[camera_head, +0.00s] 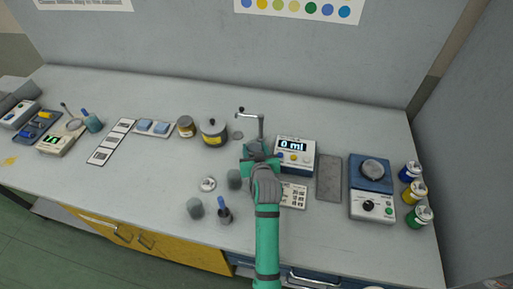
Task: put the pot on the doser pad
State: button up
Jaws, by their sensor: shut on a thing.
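My gripper (260,155) is seen from above, in front of the doser's crank-topped stand (261,126). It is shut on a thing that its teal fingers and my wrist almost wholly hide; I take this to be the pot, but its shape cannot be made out. The doser (295,155) stands just to the right, with a display reading 0 ml. A small grey round disc (238,135) lies left of the stand. I cannot tell whether it is the doser pad or whether the pad is hidden under my gripper.
Two grey cylinders (195,207) (234,178), a metal lid (208,184) and a blue-handled tool (224,212) are left of my arm. A lidded yellow-banded vessel (213,132) stands behind. A keypad (294,195), grey mat (329,178) and blue scale (371,190) are right.

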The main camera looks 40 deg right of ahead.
jog(key=shift+s+d+f, duration=0.1)
jog(key=shift+d+f, duration=0.05)
jog(key=shift+f, duration=0.1)
jog(key=o, duration=1.9)
jog(key=shift+c, duration=0.2)
